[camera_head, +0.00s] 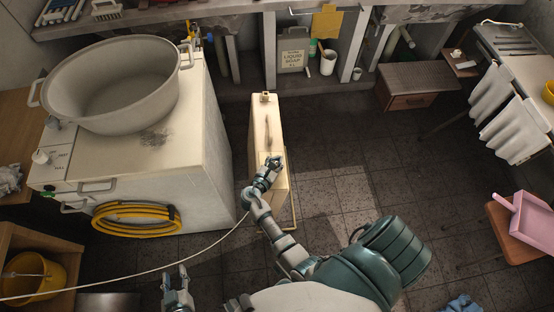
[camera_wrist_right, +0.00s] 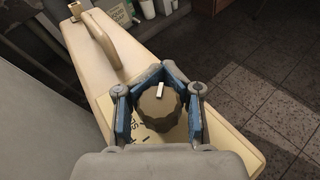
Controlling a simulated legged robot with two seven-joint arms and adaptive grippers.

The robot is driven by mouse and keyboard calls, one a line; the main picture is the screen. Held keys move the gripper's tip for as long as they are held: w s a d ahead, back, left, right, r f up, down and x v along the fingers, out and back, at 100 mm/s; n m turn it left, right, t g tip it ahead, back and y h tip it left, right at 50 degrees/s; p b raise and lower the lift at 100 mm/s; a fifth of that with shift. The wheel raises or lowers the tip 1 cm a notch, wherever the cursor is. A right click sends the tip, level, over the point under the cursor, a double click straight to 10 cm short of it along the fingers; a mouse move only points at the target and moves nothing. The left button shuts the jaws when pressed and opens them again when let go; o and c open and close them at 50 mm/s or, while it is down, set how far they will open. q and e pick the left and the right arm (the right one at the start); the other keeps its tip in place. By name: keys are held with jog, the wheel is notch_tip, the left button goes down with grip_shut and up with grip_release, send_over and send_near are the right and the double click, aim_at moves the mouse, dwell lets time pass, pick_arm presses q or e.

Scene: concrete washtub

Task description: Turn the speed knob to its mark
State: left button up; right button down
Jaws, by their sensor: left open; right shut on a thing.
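The speed knob (camera_wrist_right: 158,110) is a round, brownish-grey fluted knob with a white pointer bar on its top face. It sits on the pale panel (camera_wrist_right: 108,112) of a narrow cream unit (camera_head: 264,112). In the right wrist view the pointer bar points toward the top, leaning slightly right. Dark printed marks show on the panel below left of the knob, partly hidden by my gripper. My right gripper (camera_wrist_right: 157,92) is shut on the knob, one blue finger on each side. It also shows in the head view (camera_head: 273,162). My left gripper (camera_head: 177,276) is open and empty at the bottom.
The cream unit has a long raised handle (camera_wrist_right: 103,38). A white washer cabinet (camera_head: 205,150) with a large grey basin (camera_head: 112,85) stands left of it. A yellow hose (camera_head: 137,218) hangs on its front. A pale cord (camera_head: 150,270) crosses the lower left.

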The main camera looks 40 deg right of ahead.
jog(key=shift+s+a+f, duration=0.1)
jog(key=shift+f, duration=0.05)
jog(key=c, duration=1.1)
grip_release()
jog(key=shift+r, duration=0.4)
notch_tip(320, 180, up, 9)
jog(key=shift+r, duration=0.1)
